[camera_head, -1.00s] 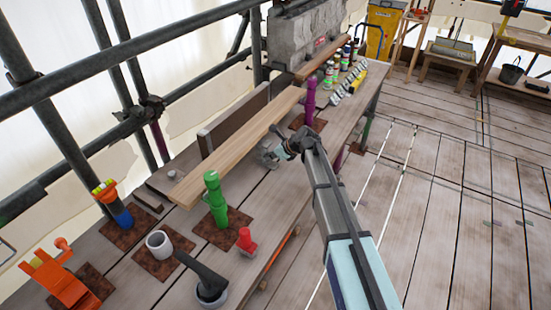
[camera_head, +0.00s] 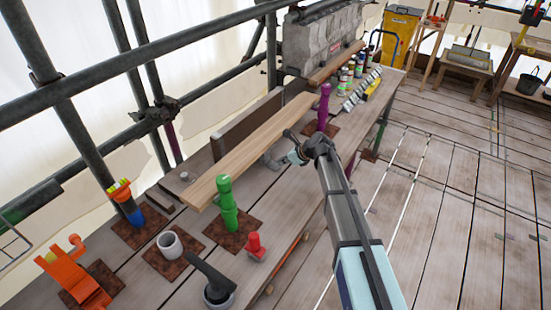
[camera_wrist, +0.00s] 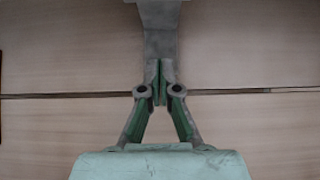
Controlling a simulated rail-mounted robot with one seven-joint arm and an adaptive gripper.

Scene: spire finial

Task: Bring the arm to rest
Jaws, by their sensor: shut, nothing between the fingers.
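In the head view my arm reaches up from the bottom right over the long wooden bench (camera_head: 290,215). My gripper (camera_head: 268,160) is at its far end, beside the right edge of a light wooden plank (camera_head: 250,148). In the wrist view the two green-padded fingers (camera_wrist: 160,82) meet and are shut, with nothing seen between them. A grey piece (camera_wrist: 160,30) shows just beyond the fingertips; I cannot tell what it is or whether they touch it.
A purple post (camera_head: 323,105) stands just beyond my wrist. A green post (camera_head: 227,205), a red piece (camera_head: 255,246), a white-grey cup (camera_head: 170,245) and an orange tool (camera_head: 75,280) stand nearer. Scaffold tubes run along the left.

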